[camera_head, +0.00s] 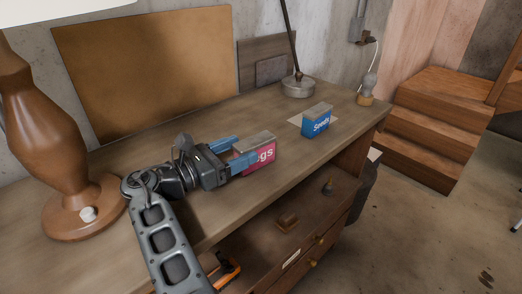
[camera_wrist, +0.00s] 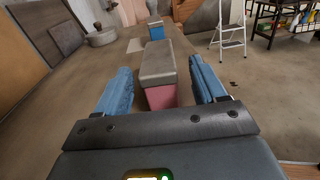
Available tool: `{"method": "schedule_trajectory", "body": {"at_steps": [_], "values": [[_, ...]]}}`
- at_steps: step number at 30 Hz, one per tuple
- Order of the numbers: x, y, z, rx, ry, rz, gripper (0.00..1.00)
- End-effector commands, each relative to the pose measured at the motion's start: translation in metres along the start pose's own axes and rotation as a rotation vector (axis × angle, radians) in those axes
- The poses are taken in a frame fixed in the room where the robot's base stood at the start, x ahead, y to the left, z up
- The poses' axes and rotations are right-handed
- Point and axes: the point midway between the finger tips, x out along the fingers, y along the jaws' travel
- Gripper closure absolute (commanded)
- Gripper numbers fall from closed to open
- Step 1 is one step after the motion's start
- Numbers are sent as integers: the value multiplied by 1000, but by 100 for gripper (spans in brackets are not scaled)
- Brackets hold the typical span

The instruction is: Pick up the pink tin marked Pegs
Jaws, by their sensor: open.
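The pink tin marked Pegs (camera_head: 266,156) stands upright on the wooden bench top, with a grey lid; only "gs" of its label shows, the rest hidden behind a finger. In the wrist view the pink tin (camera_wrist: 160,96) stands between the two blue fingers, with a gap visible on each side. My gripper (camera_head: 241,149) is open and low over the bench, its fingers reaching along either side of the tin. It also shows in the wrist view (camera_wrist: 160,88).
A blue Seeds tin (camera_head: 317,121) stands farther right, by a pale sheet (camera_head: 296,121). A wooden lamp (camera_head: 72,205) is at left. The bench top (camera_head: 215,210) is clear in front.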

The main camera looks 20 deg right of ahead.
Motion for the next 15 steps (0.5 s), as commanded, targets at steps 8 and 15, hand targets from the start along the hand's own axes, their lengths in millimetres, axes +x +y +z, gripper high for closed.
{"method": "schedule_trajectory", "body": {"at_steps": [8, 15], "values": [[34, 1, -5, 1, 1, -3, 30], [58, 2, -2, 0, 0, 0, 30]]}}
